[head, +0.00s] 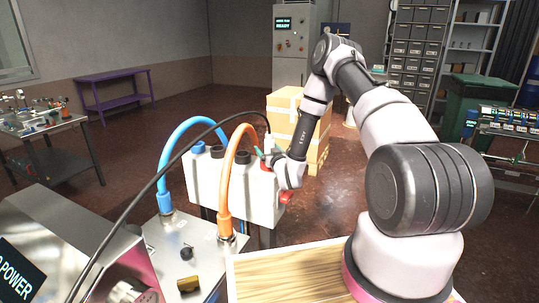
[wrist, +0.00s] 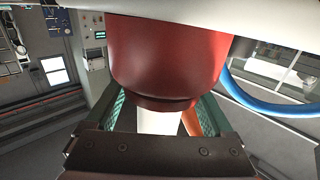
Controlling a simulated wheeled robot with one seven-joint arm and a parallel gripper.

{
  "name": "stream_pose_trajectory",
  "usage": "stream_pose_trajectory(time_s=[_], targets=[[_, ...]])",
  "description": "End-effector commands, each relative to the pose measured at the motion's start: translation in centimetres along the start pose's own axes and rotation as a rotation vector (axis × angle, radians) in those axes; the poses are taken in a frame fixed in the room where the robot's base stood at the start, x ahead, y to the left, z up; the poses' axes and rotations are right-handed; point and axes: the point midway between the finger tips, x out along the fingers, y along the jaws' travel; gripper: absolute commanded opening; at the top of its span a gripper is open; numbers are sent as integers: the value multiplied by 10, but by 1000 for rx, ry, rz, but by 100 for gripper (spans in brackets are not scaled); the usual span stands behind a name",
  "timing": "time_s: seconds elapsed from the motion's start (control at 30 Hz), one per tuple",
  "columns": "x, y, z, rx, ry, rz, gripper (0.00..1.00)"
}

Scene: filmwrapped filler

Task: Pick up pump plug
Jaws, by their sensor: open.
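My gripper (head: 266,153) is at the right end of a white box, with its green fingertips by the red port (head: 267,164) on the box's top. In the wrist view my gripper (wrist: 160,118) is open, its green-padded fingers apart on either side. A pale white piece (wrist: 157,122) shows between them, partly hidden; I cannot tell whether it is the pump plug or a surface behind. A large red rounded body (wrist: 168,60) fills the upper middle and hides much. A black cable (head: 180,153) arches over to the fingers, where its end is too small to make out.
The white box (head: 235,197) also has blue (head: 198,148) and black ports. A blue hose (head: 166,165) and an orange hose (head: 225,175) arch beside it. A cardboard box (head: 310,150) stands behind my arm. Open floor lies beyond, towards the purple bench (head: 112,78).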

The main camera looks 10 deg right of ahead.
Motion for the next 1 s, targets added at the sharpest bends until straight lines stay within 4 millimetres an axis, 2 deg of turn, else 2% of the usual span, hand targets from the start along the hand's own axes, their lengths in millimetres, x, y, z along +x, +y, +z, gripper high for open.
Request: stream_pose_trajectory(time_s=[0.1, 0.13, 0.27, 0.3, 0.33, 0.37, 0.73, 1.0], targets=[[0, 0, 0, 0, 0, 0, 87], [0, 0, 0, 0, 0, 0, 83], [0, 0, 0, 0, 0, 0, 33], [0, 0, 0, 0, 0, 0, 18], [0, 0, 0, 0, 0, 0, 6], [0, 0, 0, 0, 0, 0, 0], [0, 0, -4, 0, 2, 0, 0], [0, 0, -37, -1, 4, 0, 0]])
